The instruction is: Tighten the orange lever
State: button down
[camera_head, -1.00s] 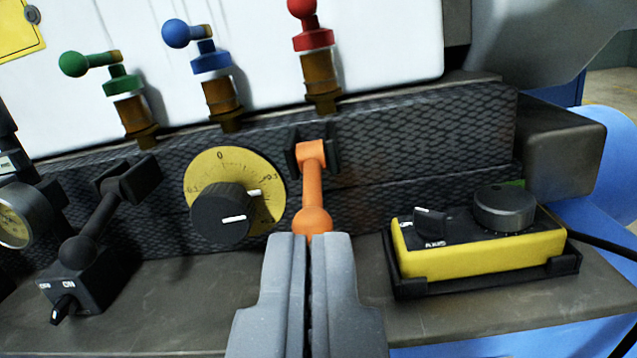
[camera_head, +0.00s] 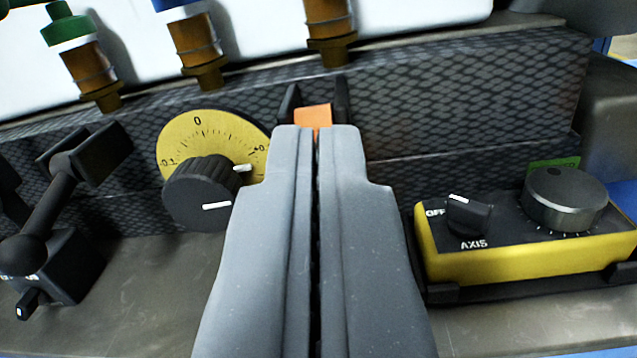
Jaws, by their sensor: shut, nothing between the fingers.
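The orange lever (camera_head: 313,116) is mounted in a dark bracket on the dark textured panel. Only its top part shows, just above my fingertips; its arm and ball end are hidden behind my gripper. My gripper (camera_head: 317,132) is shut with nothing between its fingers. It stands in front of the lever, with the tips just below the lever's top. I cannot tell whether the fingers touch the lever.
A yellow dial with a black knob (camera_head: 199,192) is close on the left. A yellow axis control box (camera_head: 520,240) sits on the right. A black jointed gauge arm (camera_head: 45,205) stands at far left. Brown fittings (camera_head: 330,25) line the panel top.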

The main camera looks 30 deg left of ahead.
jog(key=shift+w+a+f+b, duration=0.25)
jog(key=shift+w+a+f, duration=0.1)
jog(key=shift+w+f, duration=0.3)
jog(key=shift+w+a+f+b, duration=0.2)
jog(key=shift+w+a+f, duration=0.15)
jog(key=shift+w+f, duration=0.2)
jog(key=shift+w+a+f+b, duration=0.25)
jog(key=shift+w+a+f, duration=0.1)
jog(key=shift+w+f, duration=0.3)
jog(key=shift+f+t+b, duration=0.4)
jog(key=shift+f+b, duration=0.1)
jog(key=shift+f, duration=0.05)
jog(key=shift+w+f+t+y+b, duration=0.15)
jog(key=shift+f+t+y+b, duration=0.5)
jog(key=shift+f+t, duration=0.4)
jog(key=shift+w+a+f+t, duration=0.1)
jog(key=shift+w+f+t, duration=0.1)
jog(key=shift+t, duration=0.55)
jog(key=shift+w+a+f+p, duration=0.1)
jog(key=shift+w+f+p, duration=0.25)
jog(key=shift+f, duration=0.2)
jog(key=shift+w+a+f+p, duration=0.1)
jog(key=shift+w+f+p, duration=0.25)
jog(key=shift+f, duration=0.2)
